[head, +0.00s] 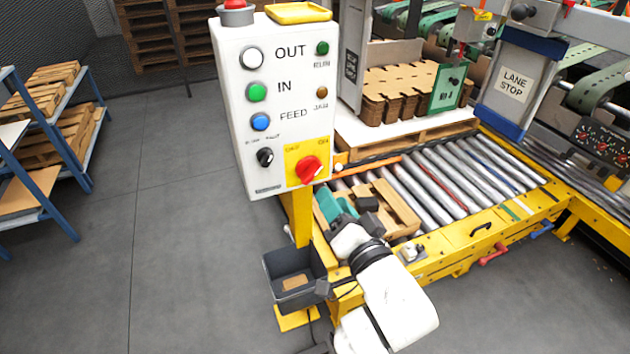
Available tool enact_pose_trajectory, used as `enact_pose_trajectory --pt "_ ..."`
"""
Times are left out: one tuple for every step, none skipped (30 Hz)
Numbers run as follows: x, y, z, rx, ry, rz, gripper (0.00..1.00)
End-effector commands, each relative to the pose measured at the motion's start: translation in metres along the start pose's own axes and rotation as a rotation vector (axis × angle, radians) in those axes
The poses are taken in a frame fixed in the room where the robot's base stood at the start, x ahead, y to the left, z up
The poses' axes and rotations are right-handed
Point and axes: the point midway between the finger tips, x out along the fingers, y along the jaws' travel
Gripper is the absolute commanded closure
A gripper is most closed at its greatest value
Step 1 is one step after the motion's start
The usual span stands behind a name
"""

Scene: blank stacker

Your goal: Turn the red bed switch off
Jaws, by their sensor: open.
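The red rotary switch (309,170) is on a yellow plate (292,160) at the lower right of the white control box (233,130). Its handle slants up to the right, toward the small marking that looks like ON; the marking at upper left looks like OFF. My gripper (358,212) is below and right of the switch, apart from it, over the bed's near left corner. It is open; its fingers are small and hard to separate from the teal and dark parts there.
The box also carries white, green and blue buttons, a black selector (265,157) and a red top button (235,4). A grey bin (293,282) hangs on the yellow post below. The roller bed (450,185) lies right; open floor lies left.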

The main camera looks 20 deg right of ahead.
Motion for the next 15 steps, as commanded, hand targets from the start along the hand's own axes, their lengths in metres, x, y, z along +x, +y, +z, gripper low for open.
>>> enact_pose_trajectory --pt "0.01 -0.001 -0.001 -0.001 0.001 -0.001 0.57" --pt "0.015 -0.001 -0.001 -0.001 0.001 -0.001 0.57" --pt "0.023 -0.001 -0.001 -0.002 0.001 -0.001 0.57" --pt "0.029 -0.001 -0.001 -0.002 0.001 0.0 0.57" --pt "0.034 -0.001 -0.001 -0.002 0.001 0.0 0.57" --pt "0.041 0.0 -0.001 -0.003 0.0 0.001 0.57" --pt "0.047 0.0 -0.001 -0.003 0.001 0.001 0.57" --pt "0.052 0.0 -0.001 -0.002 0.0 0.002 0.57" --pt "0.058 0.0 -0.001 -0.002 0.0 0.001 0.57" --pt "0.062 0.0 -0.001 -0.002 0.0 0.002 0.57" --pt "0.066 0.0 0.0 -0.002 0.0 0.002 0.57" --pt "0.071 0.0 0.0 -0.002 -0.001 0.002 0.57" --pt "0.074 0.0 0.0 -0.002 -0.001 0.002 0.57" --pt "0.077 0.0 0.0 -0.002 -0.001 0.002 0.57" --pt "0.08 0.0 0.0 -0.002 -0.001 0.002 0.57"
